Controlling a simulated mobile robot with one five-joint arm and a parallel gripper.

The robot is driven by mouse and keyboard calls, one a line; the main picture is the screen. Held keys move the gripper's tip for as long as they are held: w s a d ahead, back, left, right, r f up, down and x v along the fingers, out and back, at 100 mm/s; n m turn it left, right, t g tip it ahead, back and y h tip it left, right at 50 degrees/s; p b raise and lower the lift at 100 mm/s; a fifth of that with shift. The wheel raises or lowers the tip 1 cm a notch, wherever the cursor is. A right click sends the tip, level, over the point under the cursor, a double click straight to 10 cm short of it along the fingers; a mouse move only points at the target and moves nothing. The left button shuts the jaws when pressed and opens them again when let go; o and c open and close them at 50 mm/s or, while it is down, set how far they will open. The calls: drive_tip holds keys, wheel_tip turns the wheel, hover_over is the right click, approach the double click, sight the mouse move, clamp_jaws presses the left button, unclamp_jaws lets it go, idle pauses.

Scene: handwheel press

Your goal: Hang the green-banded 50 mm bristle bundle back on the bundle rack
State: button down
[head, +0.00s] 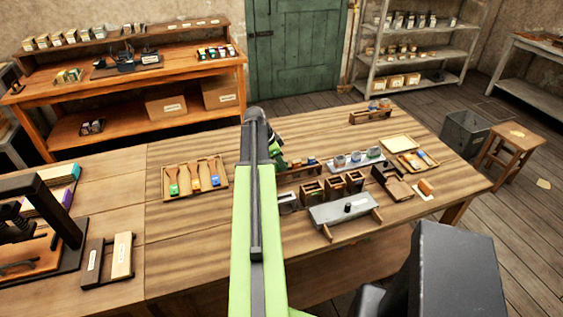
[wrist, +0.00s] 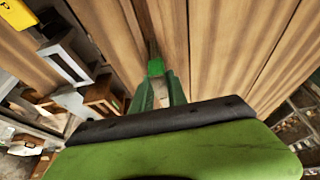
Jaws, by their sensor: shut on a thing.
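My gripper (wrist: 159,88) is shut on the green-banded bristle bundle (wrist: 156,67) in the wrist view, with the green band showing at the fingertips. Wooden table boards lie beyond it. In the head view my gripper (head: 277,154) is partly hidden behind my arm, and the bundle cannot be made out clearly. Just right of it, a low wooden rack (head: 299,173) holds small pieces with coloured bands. It may be the bundle rack, but I cannot tell for sure. The gripper appears apart from this rack.
A tray of three brushes (head: 195,180) lies left of my arm. Wooden boxes (head: 312,192) and a grey block (head: 345,208) stand at right. A row of grey cups (head: 356,160) is behind them. A dark press (head: 60,220) stands at far left. The table's back middle is clear.

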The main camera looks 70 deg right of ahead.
drive_tip(key=shift+f+b, duration=0.45)
drive_tip(key=shift+f, duration=0.15)
drive_tip(key=c, duration=1.2)
unclamp_jaws()
drive_tip(key=shift+c, duration=0.2)
drive_tip(key=shift+r, duration=0.15)
drive_tip(key=p+v, duration=1.6)
drive_tip(key=v, duration=0.1)
drive_tip(key=shift+w, duration=0.1)
